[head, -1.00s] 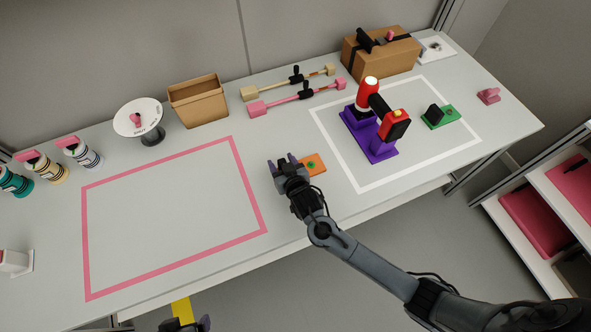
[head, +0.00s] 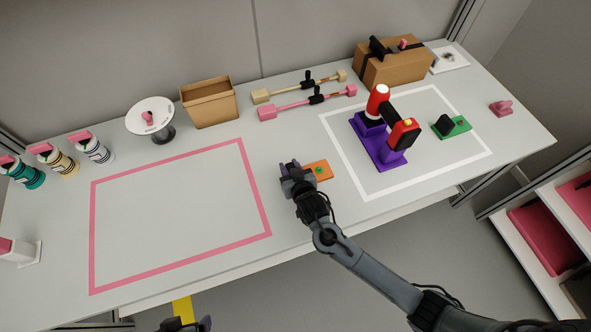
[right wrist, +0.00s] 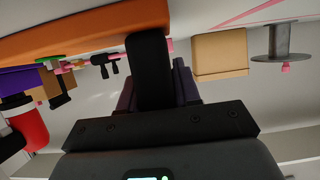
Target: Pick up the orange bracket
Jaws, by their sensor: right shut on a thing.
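The orange bracket (head: 320,170) is a small flat plate with a green spot, lying on the table between the pink and white outlines. My right gripper (head: 290,172) is at its left end, low over the table, and is shut on it. In the right wrist view the orange bracket (right wrist: 90,32) spans the upper left, and a black upright block (right wrist: 148,75) stands at my purple-grey right fingers (right wrist: 155,88). The fingers hide the exact contact. Part of my left gripper (head: 190,324) shows at the bottom edge; its jaw opening is unclear.
A purple stand (head: 378,148) with a red-and-black tool is to the right, near a green bracket (head: 452,128). The pink outlined area (head: 269,220) is clear inside.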

